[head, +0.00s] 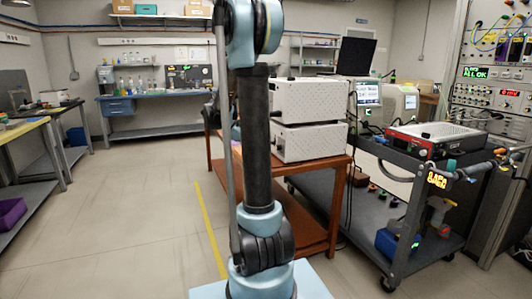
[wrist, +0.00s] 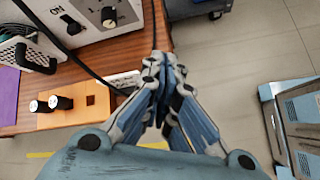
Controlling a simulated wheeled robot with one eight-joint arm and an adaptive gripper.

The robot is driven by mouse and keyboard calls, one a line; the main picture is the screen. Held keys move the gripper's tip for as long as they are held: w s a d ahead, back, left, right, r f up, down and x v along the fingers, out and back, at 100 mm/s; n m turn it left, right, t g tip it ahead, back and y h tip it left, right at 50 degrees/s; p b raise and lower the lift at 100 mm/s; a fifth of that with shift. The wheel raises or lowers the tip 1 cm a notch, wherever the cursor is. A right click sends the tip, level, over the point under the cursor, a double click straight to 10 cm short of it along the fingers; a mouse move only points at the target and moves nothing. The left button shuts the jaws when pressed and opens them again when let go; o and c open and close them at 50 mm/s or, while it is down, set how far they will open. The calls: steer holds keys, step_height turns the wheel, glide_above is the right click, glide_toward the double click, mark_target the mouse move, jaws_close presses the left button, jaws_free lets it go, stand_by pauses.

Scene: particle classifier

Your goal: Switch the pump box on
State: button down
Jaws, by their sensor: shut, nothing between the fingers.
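No label reading pump box can be made out. In the wrist view, a white panel (wrist: 88,40) with a black knob (wrist: 109,16) and a black switch-like part (wrist: 71,25) stands on a wooden table at upper left. A vented white case with a handle (wrist: 22,50) is beside it. My gripper (wrist: 165,65) is shut and empty, just past the table's right edge and apart from the panel. In the head view, two stacked white boxes (head: 308,103) stand on the wooden table; their fronts are turned away. My arm hides part of that area.
A black cable crosses there. A dark cart (head: 420,190) with a red-and-grey device (head: 438,139) stands right. Floor (head: 130,200) at left is clear.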

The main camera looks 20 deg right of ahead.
steer(key=w+f+n+h, duration=0.1)
steer(key=w+f, duration=0.1)
steer(key=w, duration=0.3)
steer(key=w+d+f+n+h, duration=0.1)
steer(key=w+f+n+h, duration=0.1)
steer(key=w, duration=0.4)
steer(key=w+d+f+n+h, duration=0.1)
steer(key=w+n, duration=0.1)
steer(key=w, duration=0.3)
steer(key=shift+w+d+f+g, duration=0.2)
steer(key=shift+w+f+g, duration=0.1)
steer(key=shift+f, duration=0.1)
steer(key=shift+d+f+h, duration=0.1)
steer(key=shift+d+h, duration=0.05)
steer(key=shift+h, duration=0.25)
steer(key=shift+d, duration=0.2)
steer(key=shift+d+f, duration=0.1)
steer(key=shift+d, duration=0.2)
steer(key=x, duration=0.9)
steer(key=shift+d, duration=0.1)
